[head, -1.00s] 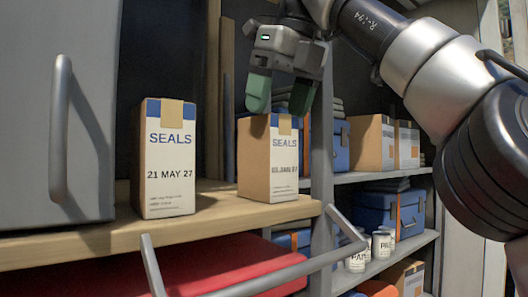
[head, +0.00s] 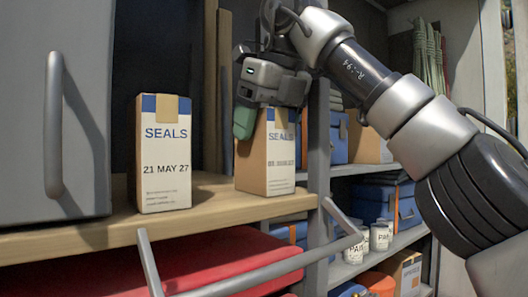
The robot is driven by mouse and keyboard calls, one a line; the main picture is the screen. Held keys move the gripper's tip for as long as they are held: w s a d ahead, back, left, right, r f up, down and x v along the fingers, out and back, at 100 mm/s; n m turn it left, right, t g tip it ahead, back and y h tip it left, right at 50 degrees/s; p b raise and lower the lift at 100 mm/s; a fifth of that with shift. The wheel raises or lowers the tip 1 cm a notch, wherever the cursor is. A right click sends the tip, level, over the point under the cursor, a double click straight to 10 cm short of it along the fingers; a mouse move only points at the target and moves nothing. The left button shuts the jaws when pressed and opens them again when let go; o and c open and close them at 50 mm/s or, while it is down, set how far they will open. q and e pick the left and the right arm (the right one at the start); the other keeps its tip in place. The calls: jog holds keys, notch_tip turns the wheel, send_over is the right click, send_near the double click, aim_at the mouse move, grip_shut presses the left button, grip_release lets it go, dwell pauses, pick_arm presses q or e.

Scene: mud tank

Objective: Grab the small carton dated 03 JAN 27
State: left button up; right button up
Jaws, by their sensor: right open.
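Two small SEALS cartons stand upright on a wooden shelf (head: 110,236). The right carton (head: 281,165) has a blurred date line that looks like 03 JAN 27. The left carton (head: 166,155) reads 21 MAY 27. My right gripper (head: 262,122) is open and low over the top of the right carton. One green-padded finger hangs at the carton's upper left edge; the other finger is mostly hidden, so I cannot tell whether either touches. The gripper covers part of the carton's top. My left gripper is not in view.
A grey cabinet door with a handle (head: 54,125) stands at the left. A grey bar handle (head: 260,276) crosses below the shelf, in front of red material (head: 215,262). A grey post (head: 318,160) stands close right of the right carton; blue boxes (head: 388,205) and cans fill shelves beyond.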

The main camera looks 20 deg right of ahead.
jog(key=c, duration=0.8)
jog(key=shift+r, duration=0.1)
